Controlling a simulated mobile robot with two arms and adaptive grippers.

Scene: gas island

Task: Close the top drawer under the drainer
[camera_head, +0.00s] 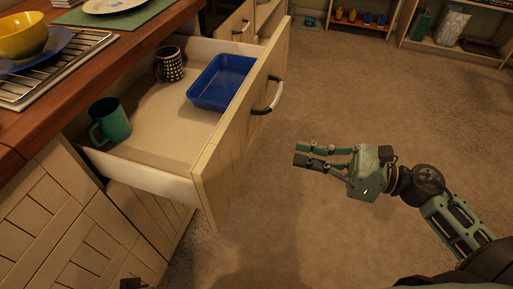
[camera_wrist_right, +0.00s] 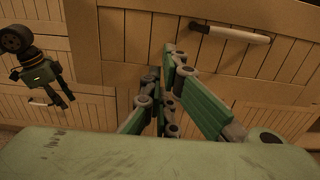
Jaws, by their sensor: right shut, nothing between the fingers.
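The top drawer (camera_head: 240,135) under the drainer (camera_head: 85,50) is pulled well out, its pale wooden front facing right. Its curved handle (camera_head: 268,97) shows on the front, and also in the right wrist view (camera_wrist_right: 232,34). Inside are a green mug (camera_head: 112,122), a dark checked mug (camera_head: 169,66) and a blue tray (camera_head: 219,84). My right gripper (camera_head: 298,154) is shut and empty, right of the drawer front and apart from it, fingers pointing left towards it. My left gripper (camera_wrist_right: 62,99) hangs at the left of the right wrist view, its opening unclear.
A wooden counter (camera_head: 130,45) above the drawer holds the drainer, with a yellow bowl (camera_head: 22,38) on a blue plate (camera_head: 40,56). Another drawer (camera_head: 238,25) is behind. Shelves (camera_head: 440,45) stand at the far wall. The floor (camera_head: 345,90) right of the drawer is clear.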

